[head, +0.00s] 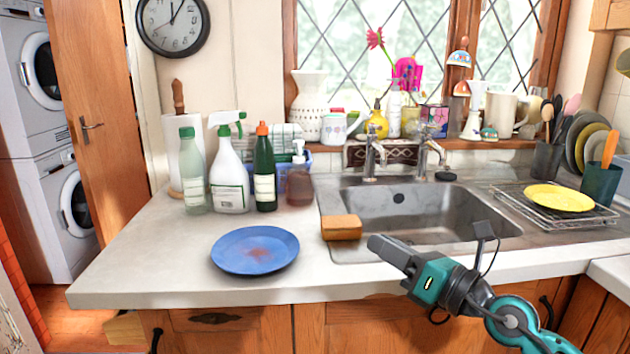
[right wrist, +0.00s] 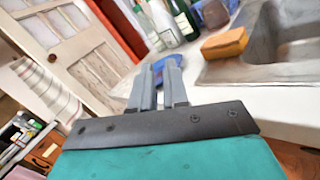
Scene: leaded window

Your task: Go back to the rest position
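My right gripper (head: 385,247) is in front of the sink's front edge, its fingers pointing left. In the right wrist view its two fingers (right wrist: 160,82) lie close together with nothing held between them, and it looks shut. The blue plate (head: 255,250) with a reddish stain lies on the counter to the left; part of it shows behind the fingers in the right wrist view (right wrist: 168,63). An orange-brown sponge (head: 341,227) sits at the sink's left front corner, apart from the gripper. My left gripper is in neither view.
Several bottles (head: 230,175) stand at the back of the counter (head: 150,270). The sink (head: 420,215) with its taps is behind the right gripper. A yellow plate (head: 559,198) rests on a wire rack at the right. The counter around the blue plate is clear.

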